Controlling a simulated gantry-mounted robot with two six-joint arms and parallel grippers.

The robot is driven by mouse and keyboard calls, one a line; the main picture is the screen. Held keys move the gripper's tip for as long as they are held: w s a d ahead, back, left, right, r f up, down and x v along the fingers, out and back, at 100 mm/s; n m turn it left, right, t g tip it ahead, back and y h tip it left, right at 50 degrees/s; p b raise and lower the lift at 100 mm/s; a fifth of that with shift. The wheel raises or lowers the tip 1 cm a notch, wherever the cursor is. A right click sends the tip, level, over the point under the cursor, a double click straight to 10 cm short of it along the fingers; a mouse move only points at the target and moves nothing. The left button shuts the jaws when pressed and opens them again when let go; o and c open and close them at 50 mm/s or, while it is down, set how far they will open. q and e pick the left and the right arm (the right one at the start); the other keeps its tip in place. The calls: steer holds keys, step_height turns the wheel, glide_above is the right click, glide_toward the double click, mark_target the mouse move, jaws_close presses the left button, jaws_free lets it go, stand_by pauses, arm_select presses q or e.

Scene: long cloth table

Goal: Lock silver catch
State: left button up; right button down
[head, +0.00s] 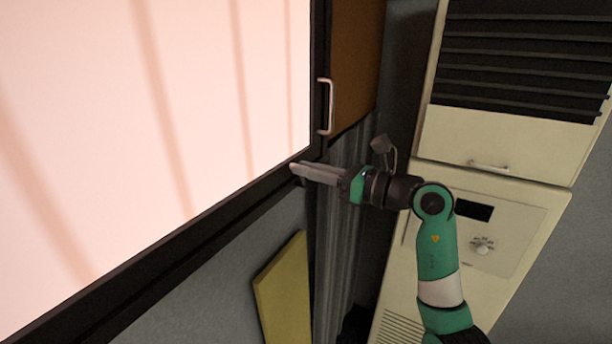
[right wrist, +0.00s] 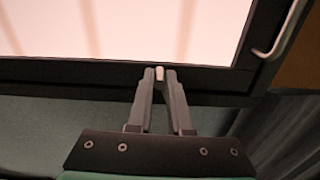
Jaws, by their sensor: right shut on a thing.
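The silver catch (right wrist: 160,74) is a small pale piece at the lower edge of the dark window frame (right wrist: 75,70), near the frame's corner. My right gripper (head: 297,171) reaches the frame from the right in the head view. In the right wrist view, my right gripper (right wrist: 160,77) has its two fingertips on either side of the catch and is shut on it. The fingers hide much of the catch, and I cannot make out its angle. My left gripper is not in view.
A metal handle (head: 326,106) is on the frame's side, just above my right gripper in the head view. A cream cabinet (head: 505,146) stands to the right. A yellow panel (head: 283,292) and grey ribbed curtain (head: 341,230) are below.

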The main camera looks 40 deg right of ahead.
steer(key=m, duration=0.1)
steer(key=d+m, duration=0.1)
steer(key=m, duration=0.1)
steer(key=shift+w+d+r+m, duration=0.2)
steer(key=shift+d+m, duration=0.1)
steer(key=shift+w+d+m, duration=0.1)
steer(key=shift+d+m, duration=0.25)
steer(key=shift+m, duration=0.4)
steer(key=shift+w+d+m, duration=0.1)
steer(key=shift+d+m, duration=0.2)
steer(key=shift+m, duration=0.45)
steer(key=c, duration=0.8)
jaws_free()
steer(key=shift+c, duration=0.2)
steer(key=shift+s+d+f, duration=0.1)
steer(key=b+v, duration=0.3)
steer(key=v, duration=0.8)
steer(key=shift+s+b, duration=0.2)
steer(key=shift+b, duration=0.15)
